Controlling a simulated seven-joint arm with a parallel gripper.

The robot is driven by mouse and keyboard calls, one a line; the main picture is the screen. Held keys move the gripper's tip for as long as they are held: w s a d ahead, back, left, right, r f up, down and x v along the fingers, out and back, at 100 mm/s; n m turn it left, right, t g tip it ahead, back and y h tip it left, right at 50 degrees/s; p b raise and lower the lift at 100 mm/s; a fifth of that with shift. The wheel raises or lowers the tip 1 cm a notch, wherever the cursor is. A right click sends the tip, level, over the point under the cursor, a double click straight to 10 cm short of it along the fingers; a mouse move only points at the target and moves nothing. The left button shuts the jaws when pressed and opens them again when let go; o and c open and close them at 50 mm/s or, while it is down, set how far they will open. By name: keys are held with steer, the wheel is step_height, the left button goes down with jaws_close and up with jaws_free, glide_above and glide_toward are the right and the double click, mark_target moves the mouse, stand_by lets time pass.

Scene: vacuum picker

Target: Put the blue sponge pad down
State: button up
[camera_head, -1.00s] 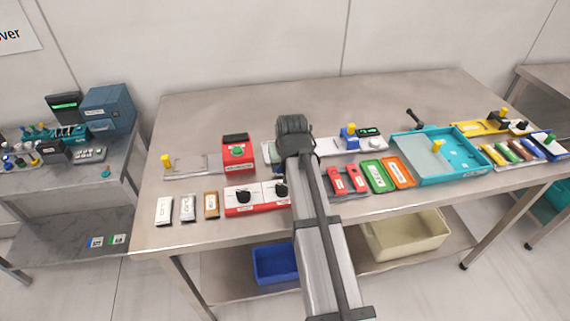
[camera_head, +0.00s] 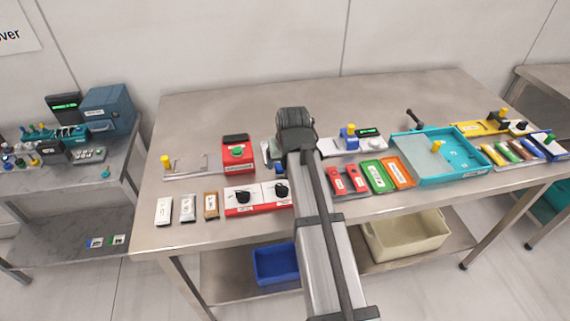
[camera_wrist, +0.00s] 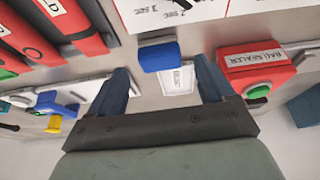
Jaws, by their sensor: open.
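The blue sponge pad (camera_wrist: 160,56) shows in the wrist view as a small blue block. It lies between the tips of my gripper (camera_wrist: 163,66), with visible gaps to both fingers. My gripper is open. A white labelled plate (camera_wrist: 178,82) shows just below the pad in the picture; whether the pad touches it I cannot tell.
The red bag sealer (camera_wrist: 252,66) stands close to one finger; it also shows in the head view (camera_head: 238,152). The red-and-white knob panel (camera_head: 244,200) and red packs (camera_head: 347,180) are near. A teal tray (camera_head: 406,144) stands right. The table's back strip is clear.

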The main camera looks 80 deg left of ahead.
steer(key=v, duration=0.9)
steer(key=shift+w, duration=0.1)
stand_by(0.3)
